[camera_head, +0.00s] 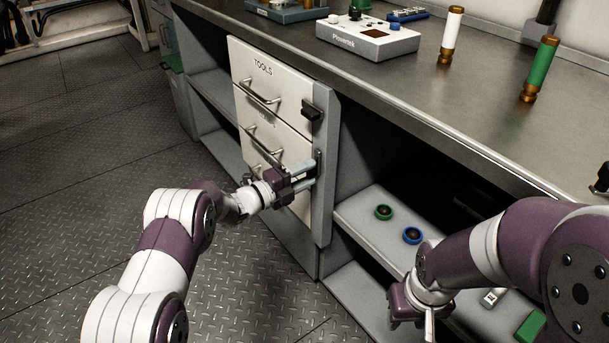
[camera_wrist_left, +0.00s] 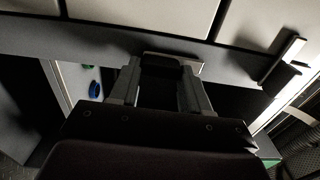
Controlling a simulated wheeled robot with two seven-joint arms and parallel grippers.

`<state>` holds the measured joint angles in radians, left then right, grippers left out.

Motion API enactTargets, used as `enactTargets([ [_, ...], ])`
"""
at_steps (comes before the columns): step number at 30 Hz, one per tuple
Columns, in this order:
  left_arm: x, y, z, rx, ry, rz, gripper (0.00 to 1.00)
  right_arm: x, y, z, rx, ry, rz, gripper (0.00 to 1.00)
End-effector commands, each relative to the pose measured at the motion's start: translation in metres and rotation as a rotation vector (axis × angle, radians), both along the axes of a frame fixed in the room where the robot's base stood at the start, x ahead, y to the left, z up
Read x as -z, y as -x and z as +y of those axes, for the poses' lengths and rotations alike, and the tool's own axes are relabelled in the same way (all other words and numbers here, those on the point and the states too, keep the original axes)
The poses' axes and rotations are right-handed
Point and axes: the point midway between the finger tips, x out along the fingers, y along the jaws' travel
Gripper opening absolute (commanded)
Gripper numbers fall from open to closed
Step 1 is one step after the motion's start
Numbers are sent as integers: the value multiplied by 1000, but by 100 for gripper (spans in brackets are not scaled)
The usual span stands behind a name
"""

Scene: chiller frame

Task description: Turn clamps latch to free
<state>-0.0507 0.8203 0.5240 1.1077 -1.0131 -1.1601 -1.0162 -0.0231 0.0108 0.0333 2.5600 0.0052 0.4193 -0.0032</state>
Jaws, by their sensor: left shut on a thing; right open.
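A white drawer stack (camera_head: 262,90) has a top drawer marked TOOLS. The second drawer's label is too small to read. A dark latch (camera_head: 312,110) sits on the grey frame post beside the upper drawers, free of my grippers. My left gripper (camera_head: 311,170) is at a lower latch on the same post. In the left wrist view its fingers (camera_wrist_left: 160,85) are shut on this dark latch (camera_wrist_left: 162,62), with its pale plate behind. The upper latch also shows at the right of that view (camera_wrist_left: 284,68). My right gripper (camera_head: 418,318) is open and empty, low at the right before the shelves.
The metal countertop (camera_head: 440,110) carries a white device (camera_head: 367,40), a white cylinder (camera_head: 451,35) and a green cylinder (camera_head: 540,68). The open shelf (camera_head: 365,215) holds a green ring (camera_head: 383,212) and a blue ring (camera_head: 412,235). Drawer handles (camera_head: 260,97) stick out near my left arm.

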Motion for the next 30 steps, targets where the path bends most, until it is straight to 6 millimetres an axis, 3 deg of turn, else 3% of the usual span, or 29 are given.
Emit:
enactTargets([
  [5,2,1,0,1,-3,2,16,0,0,0,0,0,0,43],
  [6,2,1,0,1,-3,3,53,0,0,0,0,0,0,43],
  [8,2,1,0,1,-2,3,72,0,0,0,0,0,0,43],
  [19,-1,5,7,-1,-1,3,72,-5,0,0,0,0,0,43],
  [30,-2,59,82,-3,-1,4,72,-33,0,0,0,0,0,43],
])
